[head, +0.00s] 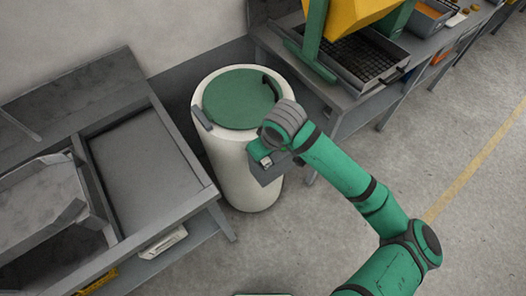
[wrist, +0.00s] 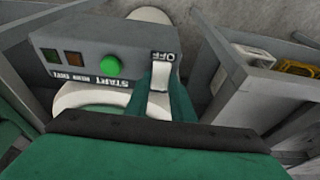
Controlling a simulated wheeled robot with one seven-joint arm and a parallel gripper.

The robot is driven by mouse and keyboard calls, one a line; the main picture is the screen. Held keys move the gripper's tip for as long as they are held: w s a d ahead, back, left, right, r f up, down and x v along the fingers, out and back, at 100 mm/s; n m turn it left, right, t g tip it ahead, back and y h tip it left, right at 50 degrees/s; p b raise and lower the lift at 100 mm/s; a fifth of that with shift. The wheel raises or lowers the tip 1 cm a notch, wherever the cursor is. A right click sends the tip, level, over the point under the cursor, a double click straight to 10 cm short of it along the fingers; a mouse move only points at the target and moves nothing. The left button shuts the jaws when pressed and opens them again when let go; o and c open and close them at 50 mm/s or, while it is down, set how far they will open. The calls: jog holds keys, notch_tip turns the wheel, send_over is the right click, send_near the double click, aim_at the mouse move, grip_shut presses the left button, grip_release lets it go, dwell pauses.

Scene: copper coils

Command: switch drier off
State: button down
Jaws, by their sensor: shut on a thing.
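The drier (head: 232,165) is a tall white cylinder with a green lid (head: 240,98). In the wrist view, a grey control box (wrist: 75,62) carries a green START button (wrist: 110,67), two small dark lamps and a white switch (wrist: 159,77) beside the upside-down word OFF. My gripper (wrist: 162,95) is at this switch, with its green fingers on either side, shut on it. In the head view my gripper (head: 264,158) is at the drier's front right side, below the lid; the switch is largely hidden there.
A grey bench with a sunken tray (head: 140,175) stands left of the drier. Another bench at the back right holds a yellow and green machine (head: 350,18) over a black grate (head: 358,58). The floor (head: 465,200) at right is clear.

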jog(key=c, duration=1.5)
grip_release()
jog(key=v, duration=1)
jog(key=shift+s+r, duration=0.1)
jog(key=shift+r, duration=0.25)
